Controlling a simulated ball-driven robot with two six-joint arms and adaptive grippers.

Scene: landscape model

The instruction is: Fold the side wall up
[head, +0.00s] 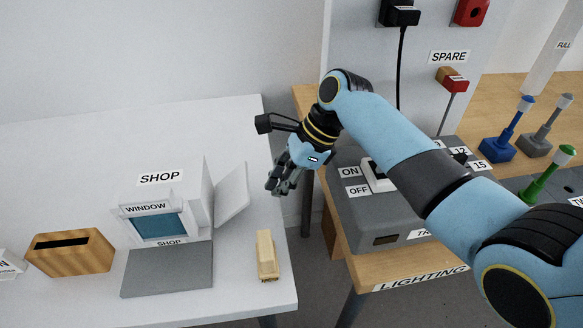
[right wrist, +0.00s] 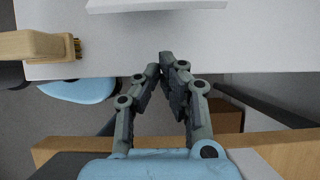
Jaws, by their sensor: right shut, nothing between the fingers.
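The white model shop (head: 185,195) stands on the white table at the left of the head view. Its side wall (head: 232,194) is a white panel on the shop's right side, leaning outward at a slant. The edge of a white panel, likely this wall, shows at the top of the right wrist view (right wrist: 158,5). My right gripper (head: 274,188) is shut and empty above the table's right edge, to the right of the wall and apart from it. Its fingertips meet in the right wrist view (right wrist: 165,60). My left gripper is not in view.
A slotted wooden box (head: 70,252) stands left. A gap separates the white table from the wooden table holding the grey switch box (head: 400,225).

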